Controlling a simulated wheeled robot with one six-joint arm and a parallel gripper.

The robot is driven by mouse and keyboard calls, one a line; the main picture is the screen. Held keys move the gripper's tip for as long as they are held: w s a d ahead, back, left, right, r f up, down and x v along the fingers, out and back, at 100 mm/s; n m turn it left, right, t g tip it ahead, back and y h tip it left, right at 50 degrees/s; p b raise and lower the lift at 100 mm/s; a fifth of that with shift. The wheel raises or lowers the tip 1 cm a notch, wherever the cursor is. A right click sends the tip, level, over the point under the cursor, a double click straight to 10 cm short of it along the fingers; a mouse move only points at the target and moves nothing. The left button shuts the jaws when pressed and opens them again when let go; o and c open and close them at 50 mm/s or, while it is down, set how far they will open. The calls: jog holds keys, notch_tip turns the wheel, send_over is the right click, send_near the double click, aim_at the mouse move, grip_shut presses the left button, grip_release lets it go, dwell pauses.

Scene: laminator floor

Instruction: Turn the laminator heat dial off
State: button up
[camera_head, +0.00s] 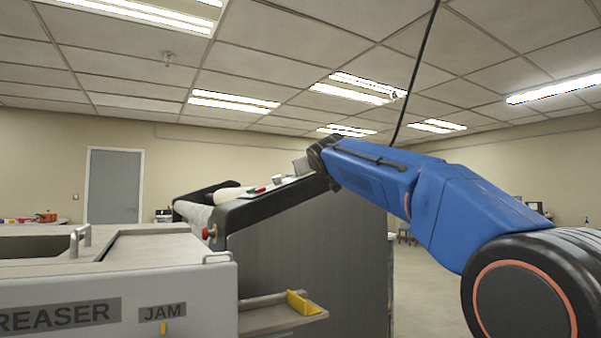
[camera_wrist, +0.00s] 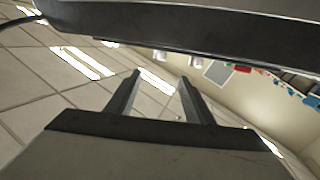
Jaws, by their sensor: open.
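The laminator (camera_head: 290,255) stands mid-picture in the head view, with a ribbed grey body, a black sloping side frame and a pale roller (camera_head: 228,194). Small red, green and white parts sit on its sloping top, too small to tell which is the heat dial. My blue arm reaches in from the right, its wrist over the top end of the slope. My gripper (camera_wrist: 160,76) shows in the wrist view with two dark fingers apart and nothing between them. A dark-edged grey surface (camera_wrist: 200,35) crosses the wrist view's top, close to the camera; I cannot tell what part it is.
A grey machine (camera_head: 115,290) labelled "JAM" and ending in "REASER" stands at the front left, with metal handles. A shelf (camera_head: 275,317) with a yellow piece juts out beside it. A red button (camera_head: 206,233) sits on the laminator's near end. Open floor lies behind my arm.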

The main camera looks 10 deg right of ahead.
jog(key=w, duration=1.6)
jog(key=shift+w+d+f, duration=0.1)
jog(key=shift+w+d, duration=0.2)
jog(key=shift+w, duration=0.1)
jog(key=c, duration=1)
